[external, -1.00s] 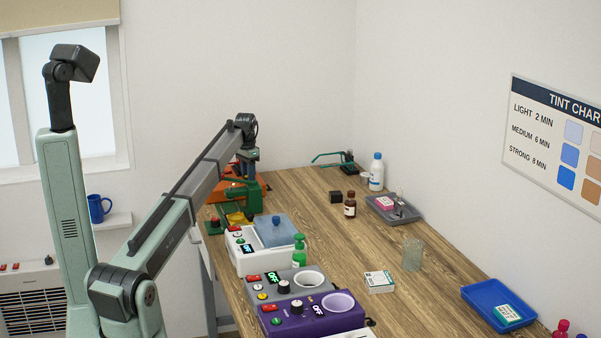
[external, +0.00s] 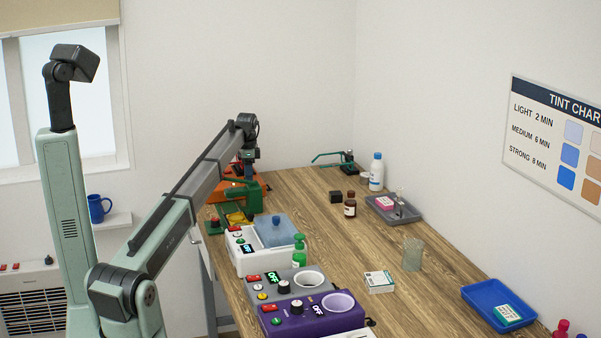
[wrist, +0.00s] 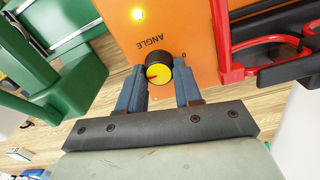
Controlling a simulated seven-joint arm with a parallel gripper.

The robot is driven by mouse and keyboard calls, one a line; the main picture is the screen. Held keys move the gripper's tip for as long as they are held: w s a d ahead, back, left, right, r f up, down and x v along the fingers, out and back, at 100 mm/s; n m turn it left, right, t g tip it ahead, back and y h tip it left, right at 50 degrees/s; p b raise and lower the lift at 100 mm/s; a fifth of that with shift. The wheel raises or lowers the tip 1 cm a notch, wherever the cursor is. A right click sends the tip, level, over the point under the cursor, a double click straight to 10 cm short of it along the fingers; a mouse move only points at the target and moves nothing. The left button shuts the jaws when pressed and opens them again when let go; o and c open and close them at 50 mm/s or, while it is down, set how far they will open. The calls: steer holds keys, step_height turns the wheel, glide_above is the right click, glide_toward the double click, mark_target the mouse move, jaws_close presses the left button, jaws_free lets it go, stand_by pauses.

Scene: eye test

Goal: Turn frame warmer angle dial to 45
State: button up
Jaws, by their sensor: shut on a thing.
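The orange frame warmer (wrist: 145,30) fills the upper middle of the wrist view, with the upside-down word ANGLE on it. Its angle dial (wrist: 157,74) has a black grip and a yellow face with a small red mark toward the left in the picture. A 0 is printed to the right of the dial. My gripper (wrist: 159,80) has one blue finger on each side of the dial and is shut on it. In the external view the orange warmer (external: 222,190) is at the far left end of the bench, partly behind my arm; the dial is hidden there.
A green device (external: 248,198) stands close to the warmer; green parts (wrist: 75,65) also show at left in the wrist view. A red frame (wrist: 227,50) is close on the right. A white unit (external: 248,262) with a blue lid stands nearer.

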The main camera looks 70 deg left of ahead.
stand_by(0.3)
steer(key=o, duration=1)
steer(key=shift+r, duration=0.1)
steer(key=r, duration=1.3)
steer(key=shift+a+r, duration=0.25)
steer(key=shift+r, duration=0.05)
